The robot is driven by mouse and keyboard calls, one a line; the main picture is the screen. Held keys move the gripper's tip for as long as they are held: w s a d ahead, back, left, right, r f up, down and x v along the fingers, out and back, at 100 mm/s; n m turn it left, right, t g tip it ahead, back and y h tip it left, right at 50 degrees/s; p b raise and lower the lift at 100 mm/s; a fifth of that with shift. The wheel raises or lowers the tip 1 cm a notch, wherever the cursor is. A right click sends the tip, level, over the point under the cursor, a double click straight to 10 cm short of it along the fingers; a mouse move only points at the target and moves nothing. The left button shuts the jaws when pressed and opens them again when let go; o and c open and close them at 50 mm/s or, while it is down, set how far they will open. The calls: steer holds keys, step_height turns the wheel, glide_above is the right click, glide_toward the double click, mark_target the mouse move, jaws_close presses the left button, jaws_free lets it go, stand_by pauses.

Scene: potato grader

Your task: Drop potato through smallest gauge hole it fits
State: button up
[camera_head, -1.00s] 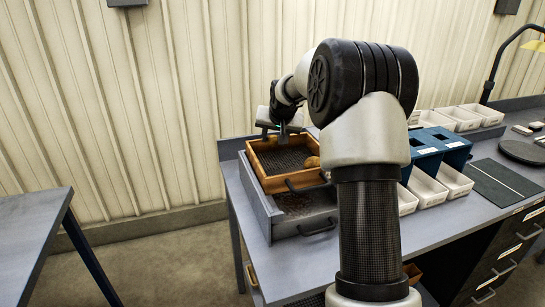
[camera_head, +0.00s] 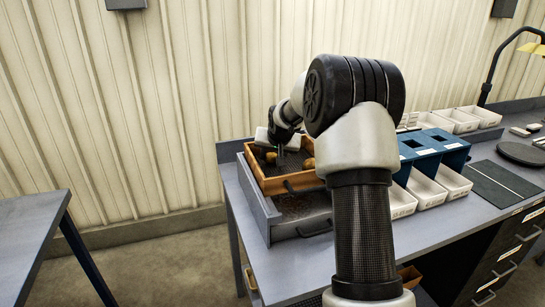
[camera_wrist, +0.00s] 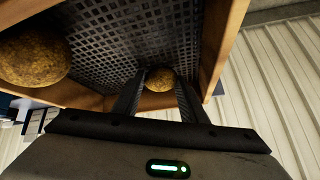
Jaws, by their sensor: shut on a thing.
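A wooden-framed mesh tray (camera_head: 294,185) holds brown potatoes. My gripper (camera_wrist: 159,82) is shut on a potato (camera_wrist: 159,79), whose round top shows between the two dark fingers in the wrist view, low inside the tray by a corner. I cannot tell whether this potato is clear of the mesh. Another potato (camera_wrist: 34,56) lies apart on the mesh at the left of the wrist view, and a potato (camera_head: 308,163) shows at the tray's right side in the head view. The blue gauge box (camera_head: 437,146) with dark square holes stands to the right, partly hidden by my arm.
The tray sits on a grey metal bin (camera_head: 261,213) with dark debris inside. White bins (camera_head: 428,188) stand in front of the gauge box, and more white bins (camera_head: 460,121) behind. A dark mat (camera_head: 503,181) lies at the right. Bare bench lies in front of the bins.

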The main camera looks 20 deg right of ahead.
steer(key=shift+s+f, duration=0.15)
steer(key=shift+f, duration=0.4)
steer(key=o, duration=0.7)
steer(key=shift+o, duration=0.3)
steer(key=shift+s+f, duration=0.1)
steer(key=shift+f, duration=0.1)
steer(key=shift+r+p, duration=0.5)
steer(key=shift+r, duration=0.3)
steer(key=v, duration=1.1)
steer(key=shift+r, duration=0.55)
steer(key=shift+c, duration=0.4)
